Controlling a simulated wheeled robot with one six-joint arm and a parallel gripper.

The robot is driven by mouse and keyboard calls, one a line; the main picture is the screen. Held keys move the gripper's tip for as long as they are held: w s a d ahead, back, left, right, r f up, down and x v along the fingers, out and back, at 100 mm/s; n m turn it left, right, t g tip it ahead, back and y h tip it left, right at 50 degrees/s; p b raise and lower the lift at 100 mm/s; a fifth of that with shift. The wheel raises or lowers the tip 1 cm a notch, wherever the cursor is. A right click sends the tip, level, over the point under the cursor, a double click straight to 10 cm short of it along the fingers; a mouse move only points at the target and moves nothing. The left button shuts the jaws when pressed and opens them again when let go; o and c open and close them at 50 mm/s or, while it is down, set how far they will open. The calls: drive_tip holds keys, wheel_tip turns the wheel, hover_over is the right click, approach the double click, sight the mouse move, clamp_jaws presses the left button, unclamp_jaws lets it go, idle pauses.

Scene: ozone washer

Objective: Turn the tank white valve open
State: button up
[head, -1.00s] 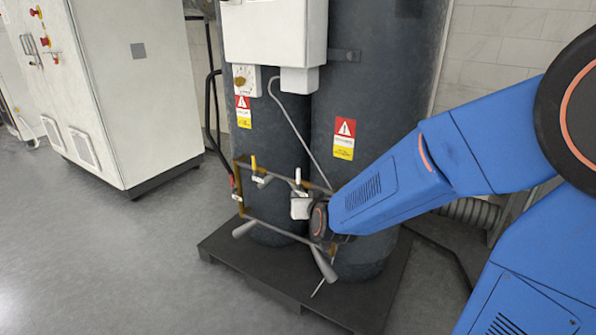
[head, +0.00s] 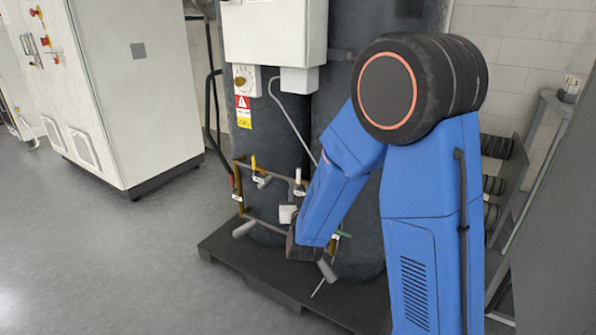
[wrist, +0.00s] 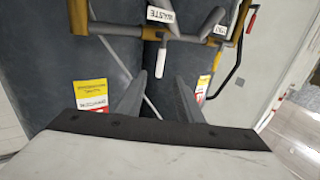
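The white valve handle (wrist: 160,60) is on the brass pipework in front of the dark tanks. In the wrist view, which looks upside down, it hangs from the pipe beside a "WASTE" label (wrist: 161,15). In the head view the white handle (head: 298,176) is small and points up from the pipe. My gripper (wrist: 161,78) is open and empty. Its two fingers lie left and right of the handle's free end in the wrist view; I cannot tell whether the handle is between them or beyond them. In the head view my arm hides most of the gripper.
A yellow handle (head: 254,163) and a red handle (head: 232,182) are on the pipework to the left. A green handle (head: 343,233) shows right of my wrist. The tanks stand on a dark pallet (head: 225,250). A white cabinet (head: 140,90) stands at the left; the floor before it is clear.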

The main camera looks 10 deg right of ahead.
sight(298, 170)
drive_tip(key=w+d, duration=0.1)
drive_tip(key=w, duration=0.3)
drive_tip(key=w+d, duration=0.1)
drive_tip(key=w, duration=0.8)
drive_tip(key=shift+w+d, duration=0.35)
drive_tip(key=shift+d, duration=0.05)
drive_tip(key=shift+c, duration=0.4)
clamp_jaws()
